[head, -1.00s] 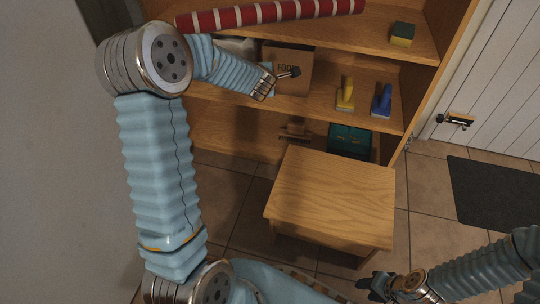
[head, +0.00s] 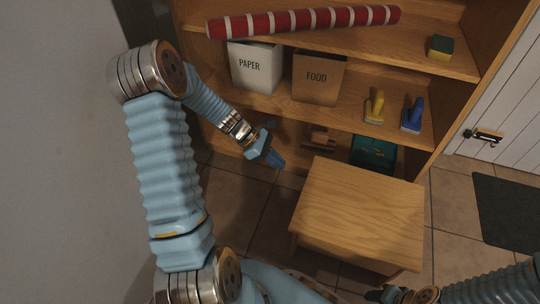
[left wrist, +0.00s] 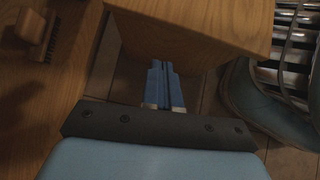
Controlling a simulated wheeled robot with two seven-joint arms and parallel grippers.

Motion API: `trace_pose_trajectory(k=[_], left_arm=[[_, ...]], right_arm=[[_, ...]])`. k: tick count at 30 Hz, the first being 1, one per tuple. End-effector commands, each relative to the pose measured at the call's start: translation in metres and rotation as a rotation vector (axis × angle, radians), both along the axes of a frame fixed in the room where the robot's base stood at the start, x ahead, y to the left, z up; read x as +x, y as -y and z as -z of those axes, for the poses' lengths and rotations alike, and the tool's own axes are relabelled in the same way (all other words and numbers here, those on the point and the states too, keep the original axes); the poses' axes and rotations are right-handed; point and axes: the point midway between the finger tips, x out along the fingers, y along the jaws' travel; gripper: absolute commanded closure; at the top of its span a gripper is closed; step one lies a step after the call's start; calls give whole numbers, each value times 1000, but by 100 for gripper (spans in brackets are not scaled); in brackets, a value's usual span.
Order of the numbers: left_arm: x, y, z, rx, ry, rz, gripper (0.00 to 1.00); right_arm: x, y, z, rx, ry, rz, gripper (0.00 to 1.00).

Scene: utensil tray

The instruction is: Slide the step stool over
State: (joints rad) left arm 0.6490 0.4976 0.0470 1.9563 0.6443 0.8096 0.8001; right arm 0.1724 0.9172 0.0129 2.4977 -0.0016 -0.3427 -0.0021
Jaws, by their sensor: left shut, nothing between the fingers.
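The wooden step stool (head: 362,205) stands on the tiled floor in front of the shelf. In the left wrist view the stool's wooden side (left wrist: 200,25) fills the top middle. My left gripper (head: 276,162) is shut and empty, to the left of the stool's back left corner in the head view. In the left wrist view its closed fingers (left wrist: 165,85) point toward the stool; I cannot tell whether they touch it. My right gripper (head: 385,295) is at the bottom edge, partly cut off, and its fingers are too unclear to read.
The wooden shelf (head: 222,108) behind holds a paper bin (head: 255,68), a food box (head: 318,78), yellow (head: 374,106) and blue (head: 413,116) brushes, and a teal box (head: 373,153). A brush (head: 319,141) lies on the bottom shelf. A dark mat (head: 508,212) lies at right.

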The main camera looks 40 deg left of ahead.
Motion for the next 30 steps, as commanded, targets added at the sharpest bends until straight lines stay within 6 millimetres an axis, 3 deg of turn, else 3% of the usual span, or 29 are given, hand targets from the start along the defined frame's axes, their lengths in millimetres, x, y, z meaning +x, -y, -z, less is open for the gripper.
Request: trace_pose_trajectory(k=[5,12,30], left_arm=[[9,26,30,-3,-2,3,100],[21,56,28,1,2,2,100],[26,69,26,-1,1,2,100]], right_arm=[[1,0,12,0,2,2,57],[1,0,16,-1,4,3,57],[1,0,14,-1,4,3,57]])
